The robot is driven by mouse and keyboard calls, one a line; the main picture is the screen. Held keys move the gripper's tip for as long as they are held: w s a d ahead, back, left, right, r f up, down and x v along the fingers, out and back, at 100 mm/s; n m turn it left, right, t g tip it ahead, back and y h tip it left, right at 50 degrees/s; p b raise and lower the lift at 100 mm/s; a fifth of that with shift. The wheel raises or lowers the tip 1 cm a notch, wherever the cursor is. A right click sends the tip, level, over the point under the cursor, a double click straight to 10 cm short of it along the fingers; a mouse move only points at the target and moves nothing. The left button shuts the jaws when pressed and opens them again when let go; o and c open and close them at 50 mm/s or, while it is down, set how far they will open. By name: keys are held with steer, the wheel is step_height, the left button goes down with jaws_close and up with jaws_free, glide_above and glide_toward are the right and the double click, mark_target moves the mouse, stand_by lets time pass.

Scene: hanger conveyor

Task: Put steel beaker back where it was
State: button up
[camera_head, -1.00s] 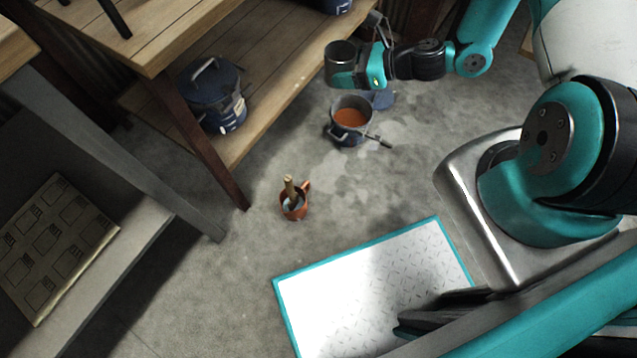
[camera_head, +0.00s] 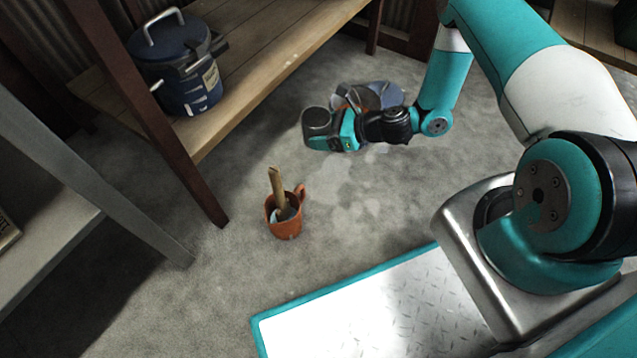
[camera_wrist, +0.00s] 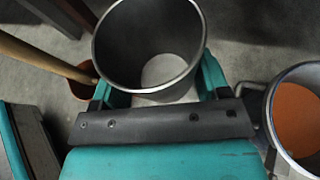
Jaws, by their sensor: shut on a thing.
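The steel beaker (camera_head: 317,121) is a dark grey metal cup held in my gripper (camera_head: 333,143). In the wrist view the beaker (camera_wrist: 150,45) is seen from above, open and empty, with the teal fingers of my gripper (camera_wrist: 160,95) closed on its two sides. My gripper holds it above the concrete floor, in front of the wooden shelf. The floor directly under the beaker is partly hidden in the head view.
An orange mug (camera_head: 284,219) with a wooden-handled tool stands on the floor. A metal pot with orange-brown contents (camera_wrist: 298,118) is close on the right in the wrist view. A blue lidded pot (camera_head: 180,65) stands on the low wooden shelf (camera_head: 262,85).

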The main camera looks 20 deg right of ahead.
mark_target(322, 181)
step_height(322, 181, down, 19)
steer(key=b, duration=1.1)
steer(key=shift+r, duration=0.2)
steer(key=shift+f+b, duration=0.15)
steer(key=shift+b, duration=0.15)
steer(key=o, duration=1.1)
steer(key=shift+c, duration=0.2)
